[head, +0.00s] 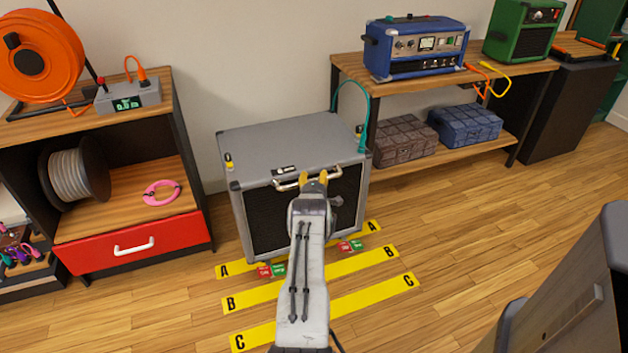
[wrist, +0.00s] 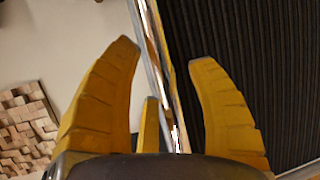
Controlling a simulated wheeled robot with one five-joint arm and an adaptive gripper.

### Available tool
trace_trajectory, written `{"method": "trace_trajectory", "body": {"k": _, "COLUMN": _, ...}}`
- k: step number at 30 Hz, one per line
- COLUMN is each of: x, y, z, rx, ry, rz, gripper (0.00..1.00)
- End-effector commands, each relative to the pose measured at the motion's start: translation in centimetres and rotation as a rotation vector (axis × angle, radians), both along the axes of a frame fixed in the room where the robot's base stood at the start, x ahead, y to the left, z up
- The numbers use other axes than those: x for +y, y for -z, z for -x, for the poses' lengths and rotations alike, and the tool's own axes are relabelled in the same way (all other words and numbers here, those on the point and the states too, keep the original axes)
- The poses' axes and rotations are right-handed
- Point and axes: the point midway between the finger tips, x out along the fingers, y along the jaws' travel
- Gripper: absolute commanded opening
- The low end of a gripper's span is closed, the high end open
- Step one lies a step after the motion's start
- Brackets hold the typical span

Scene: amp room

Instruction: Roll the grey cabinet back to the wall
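The grey cabinet (head: 285,141) stands upright between the shelf unit and the bench, its black grille front facing me. Its front bottom edge is by the yellow strip A (head: 370,228). A pale bar handle (head: 290,186) runs along its upper front. Red-and-green tabs (head: 270,270) (head: 350,246) show at its front bottom corners. My gripper (head: 314,180) is at the handle's middle, hiding part of it. In the wrist view my gripper (wrist: 165,53) has its yellow fingers spread, with a bright bar and the cabinet's edge between them. The wall (head: 220,50) is behind; the gap to it is unclear.
A shelf unit with a red drawer (head: 135,243) stands close on the left. A wooden bench (head: 350,70) with blue and green devices stands right. A teal cable (head: 368,115) hangs by the cabinet's right side. Strips B (head: 325,268) and C (head: 375,298) cross the floor in front.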

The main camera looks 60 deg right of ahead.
Motion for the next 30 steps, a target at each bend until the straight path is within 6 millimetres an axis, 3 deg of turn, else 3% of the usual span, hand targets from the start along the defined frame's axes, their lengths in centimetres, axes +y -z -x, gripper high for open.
{"method": "trace_trajectory", "body": {"k": 17, "x": 0.02, "y": 0.03, "z": -0.01, "rx": 0.0, "ry": 0.0, "rz": 0.0, "gripper": 0.0}}
{"method": "trace_trajectory", "body": {"k": 30, "x": 0.01, "y": 0.5, "z": -0.1, "rx": -0.002, "ry": -0.001, "rz": 0.001, "gripper": 0.0}}
